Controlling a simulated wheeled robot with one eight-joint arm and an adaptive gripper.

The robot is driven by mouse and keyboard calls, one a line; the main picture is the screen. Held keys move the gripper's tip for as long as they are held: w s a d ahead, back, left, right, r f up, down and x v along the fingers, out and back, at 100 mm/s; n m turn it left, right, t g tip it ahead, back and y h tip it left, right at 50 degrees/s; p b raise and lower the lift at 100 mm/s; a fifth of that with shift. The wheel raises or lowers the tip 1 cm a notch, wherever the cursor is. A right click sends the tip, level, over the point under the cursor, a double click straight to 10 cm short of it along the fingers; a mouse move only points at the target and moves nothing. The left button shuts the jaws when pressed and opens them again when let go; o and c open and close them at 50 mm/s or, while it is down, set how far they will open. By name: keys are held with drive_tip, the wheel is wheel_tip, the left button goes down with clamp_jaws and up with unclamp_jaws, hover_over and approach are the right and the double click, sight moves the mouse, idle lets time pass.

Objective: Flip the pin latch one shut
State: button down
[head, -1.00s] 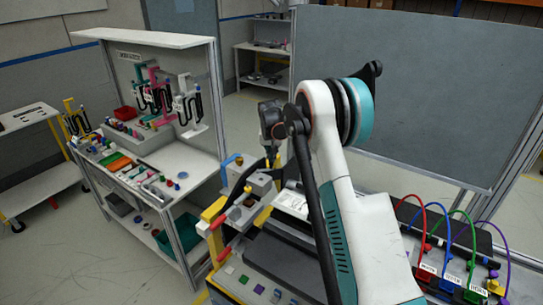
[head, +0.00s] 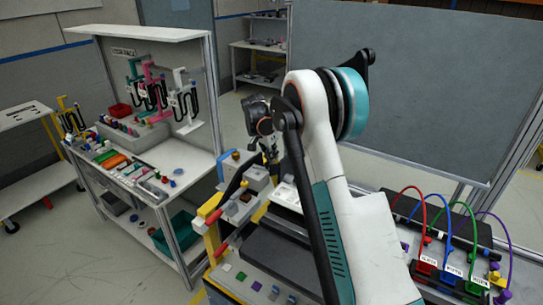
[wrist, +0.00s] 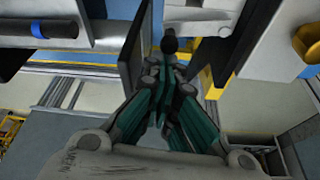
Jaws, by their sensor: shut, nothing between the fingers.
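My gripper (head: 272,160) is shut and empty. In the head view it hangs over the back of the dashboard module, beside a grey block (head: 257,178) on its raised left part. In the wrist view the closed fingertips (wrist: 168,66) point at a small black round knob (wrist: 169,44) in front of a pale grey block (wrist: 198,16). The knob may belong to a pin latch, but I cannot tell which one or its position. I cannot tell whether the fingertips touch it. A dark upright plate (wrist: 133,45) stands just left of the fingers.
A blue-and-black cylinder (wrist: 55,28) lies left and an orange cylinder (wrist: 307,42) right in the wrist view. Red handles (head: 211,217) stick out on the module's left. Coloured cables (head: 447,225) arch at the right. A shelf unit (head: 150,150) stands to the left.

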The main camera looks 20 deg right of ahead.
sight(262, 169)
drive_tip(key=shift+w, duration=0.2)
drive_tip(key=shift+w+a, duration=0.25)
drive_tip(key=shift+w, duration=0.35)
drive_tip(key=v, duration=1.2)
idle(0.4)
